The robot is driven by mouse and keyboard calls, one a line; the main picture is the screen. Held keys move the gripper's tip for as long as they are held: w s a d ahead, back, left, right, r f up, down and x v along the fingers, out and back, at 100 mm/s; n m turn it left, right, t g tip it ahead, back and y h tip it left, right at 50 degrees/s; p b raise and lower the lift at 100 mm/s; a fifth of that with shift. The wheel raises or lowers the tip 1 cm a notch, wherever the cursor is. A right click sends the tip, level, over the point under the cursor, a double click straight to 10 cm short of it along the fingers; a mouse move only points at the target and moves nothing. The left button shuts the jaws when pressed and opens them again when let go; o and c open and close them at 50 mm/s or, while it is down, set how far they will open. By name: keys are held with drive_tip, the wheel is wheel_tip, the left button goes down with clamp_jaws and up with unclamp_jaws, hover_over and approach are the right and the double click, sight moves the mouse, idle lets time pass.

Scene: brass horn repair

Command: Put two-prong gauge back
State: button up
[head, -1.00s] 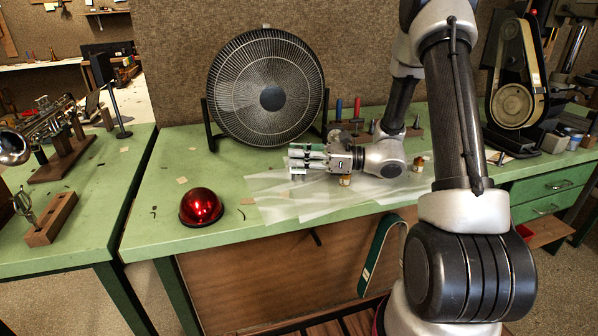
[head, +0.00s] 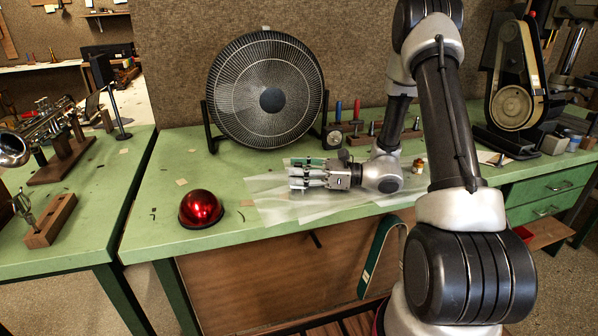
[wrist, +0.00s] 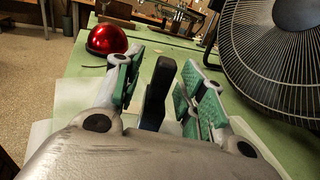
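My gripper (head: 302,175) is low over the middle of the green bench, with its fingers pointing left in the head view. In the wrist view its green-padded fingers (wrist: 160,85) stand apart. A dark, slightly bent bar (wrist: 157,92) shows between them with narrow gaps on both sides. I cannot tell whether it is part of my gripper or a separate thing. I cannot make out the two-prong gauge for certain in either view; part of the bench is hidden behind my gripper and arm.
Translucent sheets (head: 322,211) lie under my gripper. A red dome (head: 201,208) sits to the left on the bench (head: 165,155). A large fan (head: 265,90) stands behind. A tool block (head: 362,134) and a small amber jar (head: 419,165) are at the back right. A belt machine is farther right.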

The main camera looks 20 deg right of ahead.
drive_tip(key=shift+r, duration=0.15)
drive_tip(key=v, duration=1.1)
drive_tip(key=shift+d, duration=0.3)
drive_tip(key=shift+s+r+n+g, duration=0.25)
drive_tip(key=shift+s+n+g, duration=0.05)
drive_tip(key=shift+g, duration=0.1)
drive_tip(key=s+a+r+n+g+h, duration=0.2)
drive_tip(key=s+r+n+g+h, duration=0.15)
drive_tip(key=s+n, duration=0.3)
drive_tip(key=s+a+r+n+g+h, duration=0.25)
drive_tip(key=s+r+n+g, duration=0.2)
drive_tip(key=s, duration=0.25)
drive_tip(key=s+d+r+n+t+h, duration=0.5)
drive_tip(key=s+d+r+n+h, duration=0.2)
drive_tip(key=n+h, duration=0.3)
drive_tip(key=shift+s+d+r+n+t, duration=0.45)
drive_tip(key=shift+d+n, duration=0.15)
drive_tip(key=shift+d, duration=0.3)
